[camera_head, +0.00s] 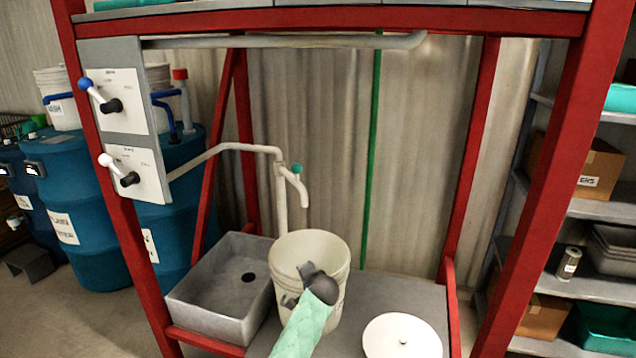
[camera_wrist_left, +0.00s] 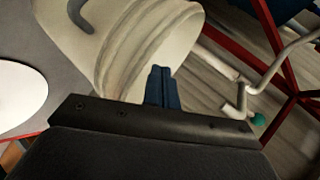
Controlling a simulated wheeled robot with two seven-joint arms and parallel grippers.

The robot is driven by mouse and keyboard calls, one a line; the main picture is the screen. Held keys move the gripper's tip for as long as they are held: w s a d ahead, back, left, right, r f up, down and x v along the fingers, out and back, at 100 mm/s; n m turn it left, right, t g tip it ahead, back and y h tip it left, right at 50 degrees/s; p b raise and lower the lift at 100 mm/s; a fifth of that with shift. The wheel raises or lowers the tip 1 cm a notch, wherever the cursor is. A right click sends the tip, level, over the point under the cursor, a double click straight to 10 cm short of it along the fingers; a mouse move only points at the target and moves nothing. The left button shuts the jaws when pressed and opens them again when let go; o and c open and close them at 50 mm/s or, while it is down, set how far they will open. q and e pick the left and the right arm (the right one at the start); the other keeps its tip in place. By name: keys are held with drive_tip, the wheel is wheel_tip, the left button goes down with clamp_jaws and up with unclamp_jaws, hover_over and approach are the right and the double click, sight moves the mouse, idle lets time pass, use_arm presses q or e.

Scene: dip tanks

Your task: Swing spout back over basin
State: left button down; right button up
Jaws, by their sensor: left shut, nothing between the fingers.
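The white spout (camera_head: 295,182) with a teal knob tops a thin standpipe behind the basin and bucket. Its outlet points down and to the right, toward the bucket side, not over the grey basin (camera_head: 190,296). A cream bucket (camera_head: 337,268) stands right of the basin under the spout's end. My left gripper (camera_head: 307,269) is in front of the bucket, shut and empty; whether it touches the bucket is unclear. In the left wrist view, its dark fingers (camera_wrist_left: 159,86) are together beside the bucket wall (camera_wrist_left: 150,45), and the spout (camera_wrist_left: 241,98) is to the right. My right gripper is out of view.
A round white lid (camera_head: 402,337) lies on the grey shelf right of the bucket. Red frame posts (camera_head: 470,150) stand on both sides. A panel with two levers (camera_head: 117,100) is at left, and a horizontal pipe (camera_head: 290,42) runs overhead.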

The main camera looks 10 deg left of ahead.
use_arm(q)
drive_tip(key=w+r+m+t+y, duration=0.1)
drive_tip(key=w+r+m+t, duration=0.1)
drive_tip(key=w+r, duration=0.8)
drive_tip(key=w+d+r+m+t+y, duration=0.1)
drive_tip(key=w+r+m+y, duration=0.1)
drive_tip(key=w+r, duration=0.8)
wheel_tip(320, 180, up, 5)
drive_tip(key=shift+w+d+f+t, duration=0.15)
drive_tip(key=shift+d+t, duration=0.1)
drive_tip(key=shift+t, duration=0.15)
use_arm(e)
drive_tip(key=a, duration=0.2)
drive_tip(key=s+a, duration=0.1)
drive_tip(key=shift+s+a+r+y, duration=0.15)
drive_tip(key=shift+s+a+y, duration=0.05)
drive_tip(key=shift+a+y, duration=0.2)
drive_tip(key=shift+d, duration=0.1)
use_arm(q)
drive_tip(key=w+a+p, duration=0.3)
drive_tip(key=w+a, duration=0.2)
drive_tip(key=a, duration=0.3)
drive_tip(key=shift+p, duration=0.4)
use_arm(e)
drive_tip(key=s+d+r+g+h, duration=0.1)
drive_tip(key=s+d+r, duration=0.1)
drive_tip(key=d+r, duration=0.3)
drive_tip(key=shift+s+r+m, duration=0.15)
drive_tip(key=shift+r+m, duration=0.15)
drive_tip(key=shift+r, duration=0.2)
